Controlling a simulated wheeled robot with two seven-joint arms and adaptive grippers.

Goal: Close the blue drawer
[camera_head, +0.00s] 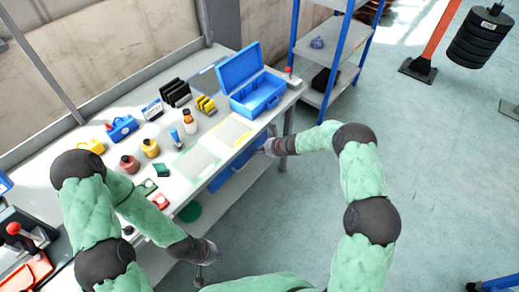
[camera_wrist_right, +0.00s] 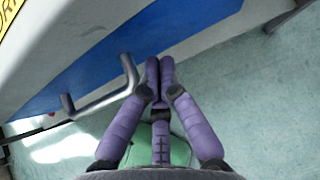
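The blue drawer (camera_head: 236,166) is under the front edge of the workbench in the head view. How far it stands out is hard to tell. Its blue front (camera_wrist_right: 185,32) and a grey bar handle (camera_wrist_right: 100,101) show in the right wrist view. My right gripper (camera_head: 268,147) is at the drawer's right end. In the wrist view its purple fingers (camera_wrist_right: 160,65) are together with nothing visible between them, close beside the handle's end; contact is unclear. My left gripper (camera_head: 203,272) hangs low in front of the bench, away from the drawer; its finger opening is unclear.
The workbench (camera_head: 285,104) carries an open blue toolbox (camera_head: 257,97), bottles, jars and small parts. A blue-framed shelf (camera_head: 327,54) stands beyond its right end.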

